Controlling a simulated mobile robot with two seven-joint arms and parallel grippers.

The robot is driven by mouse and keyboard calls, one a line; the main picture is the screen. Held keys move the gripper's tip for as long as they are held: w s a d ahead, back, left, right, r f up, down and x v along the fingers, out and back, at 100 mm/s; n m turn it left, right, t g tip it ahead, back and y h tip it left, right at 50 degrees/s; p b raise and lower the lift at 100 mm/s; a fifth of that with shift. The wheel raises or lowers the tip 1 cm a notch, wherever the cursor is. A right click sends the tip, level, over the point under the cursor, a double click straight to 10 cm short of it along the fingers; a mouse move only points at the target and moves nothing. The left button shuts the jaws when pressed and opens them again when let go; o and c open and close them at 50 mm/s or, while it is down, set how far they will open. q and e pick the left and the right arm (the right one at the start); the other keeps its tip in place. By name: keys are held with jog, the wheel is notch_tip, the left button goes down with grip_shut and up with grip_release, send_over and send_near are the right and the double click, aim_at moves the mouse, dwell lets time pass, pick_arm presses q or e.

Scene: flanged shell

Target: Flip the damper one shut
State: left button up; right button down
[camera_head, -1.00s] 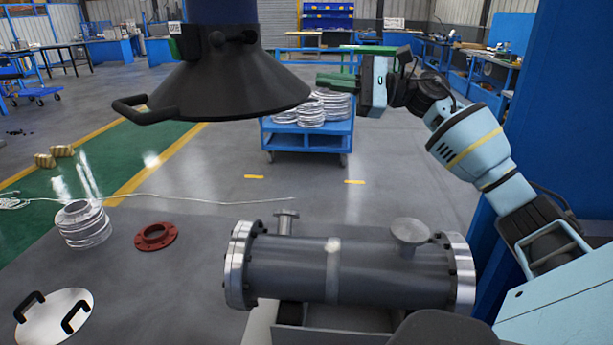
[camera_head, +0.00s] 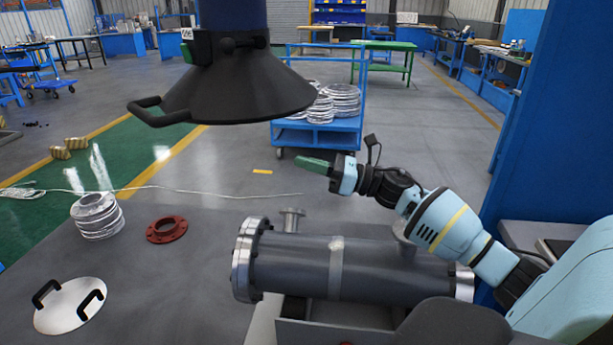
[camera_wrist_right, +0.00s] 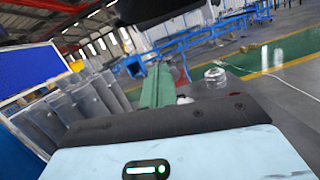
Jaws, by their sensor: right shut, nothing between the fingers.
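The black cone-shaped extraction hood (camera_head: 235,95) hangs from a dark blue duct (camera_head: 232,14) in the upper middle of the head view. A black handle (camera_head: 152,113) sticks out from its rim at the left. At its neck are a black knob-like fitting (camera_head: 238,43), a small white label (camera_head: 187,34) and a green part (camera_head: 201,48); I cannot tell how the damper is set. My right gripper (camera_head: 313,164), with green fingers, is shut and empty, below and right of the hood's rim, apart from it. Its fingers also show in the wrist view (camera_wrist_right: 157,88). My left gripper is out of view.
A grey flanged shell (camera_head: 345,268) lies below my right arm. A red flange ring (camera_head: 166,230), a ribbed metal stack (camera_head: 97,215) and a round lid with two black handles (camera_head: 69,306) are at the left. A blue cart (camera_head: 318,135) stands behind.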

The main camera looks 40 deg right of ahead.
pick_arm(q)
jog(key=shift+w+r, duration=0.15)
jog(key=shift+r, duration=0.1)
pick_arm(e)
jog(key=shift+s+a+f+m+t+h, duration=0.1)
jog(key=shift+a+f+m+t+h, duration=0.15)
jog(key=shift+f+m, duration=0.55)
jog(key=shift+s+a+f+m+t+h, duration=0.15)
jog(key=shift+a+f+m, duration=0.2)
jog(key=shift+f+m, duration=0.4)
